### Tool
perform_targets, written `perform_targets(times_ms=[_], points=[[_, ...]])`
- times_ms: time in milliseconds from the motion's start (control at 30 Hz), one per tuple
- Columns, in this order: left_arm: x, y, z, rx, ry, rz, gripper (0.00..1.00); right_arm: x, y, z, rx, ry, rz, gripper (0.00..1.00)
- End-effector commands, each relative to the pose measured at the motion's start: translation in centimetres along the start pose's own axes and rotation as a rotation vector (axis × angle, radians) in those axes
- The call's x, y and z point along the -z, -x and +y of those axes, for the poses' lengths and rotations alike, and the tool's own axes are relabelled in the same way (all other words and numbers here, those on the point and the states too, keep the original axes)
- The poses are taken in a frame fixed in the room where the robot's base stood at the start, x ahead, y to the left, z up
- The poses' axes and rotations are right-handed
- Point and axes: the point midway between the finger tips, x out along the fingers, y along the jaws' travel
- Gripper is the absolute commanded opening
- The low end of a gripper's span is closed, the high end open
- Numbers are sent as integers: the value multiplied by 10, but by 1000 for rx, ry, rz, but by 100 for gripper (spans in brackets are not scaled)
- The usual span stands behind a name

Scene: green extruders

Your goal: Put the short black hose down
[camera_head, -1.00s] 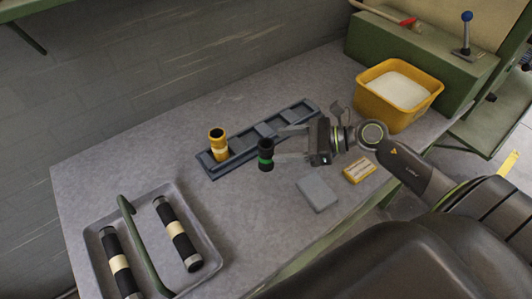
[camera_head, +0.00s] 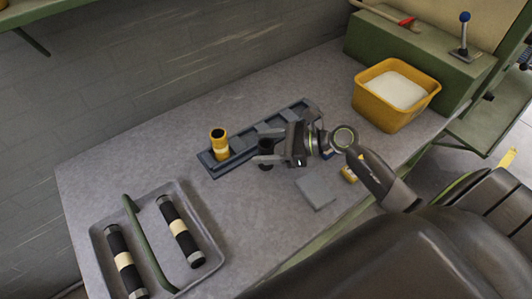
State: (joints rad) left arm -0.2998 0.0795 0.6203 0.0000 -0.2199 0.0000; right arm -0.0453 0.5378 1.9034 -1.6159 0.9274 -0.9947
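The short black hose (camera_head: 265,147) stands upright just in front of the blue-grey rack (camera_head: 240,158). My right gripper (camera_head: 268,149) reaches to it from the right. One finger crosses in front of the hose and hides its green band. I cannot tell whether the fingers press on the hose, or whether its hidden foot touches the table. My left gripper is not in view.
A yellow hose (camera_head: 219,145) stands in the rack's left end. A grey tray (camera_head: 215,262) with two black hoses and a green bar lies at front left. A grey block (camera_head: 317,192) and yellow box (camera_head: 349,174) lie right; a yellow bin (camera_head: 372,105) stands behind.

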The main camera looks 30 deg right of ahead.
Motion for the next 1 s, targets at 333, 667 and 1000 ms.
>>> perform_targets(times_ms=[333, 667, 1000], points=[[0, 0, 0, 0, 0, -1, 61, 0, 0, 0, 0, 0, 0, 19], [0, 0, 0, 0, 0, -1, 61, -5, 2, 0, 0, 4, -1, 14], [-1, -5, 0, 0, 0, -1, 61, -63, 20, -1, 1, 10, 0, 14]])
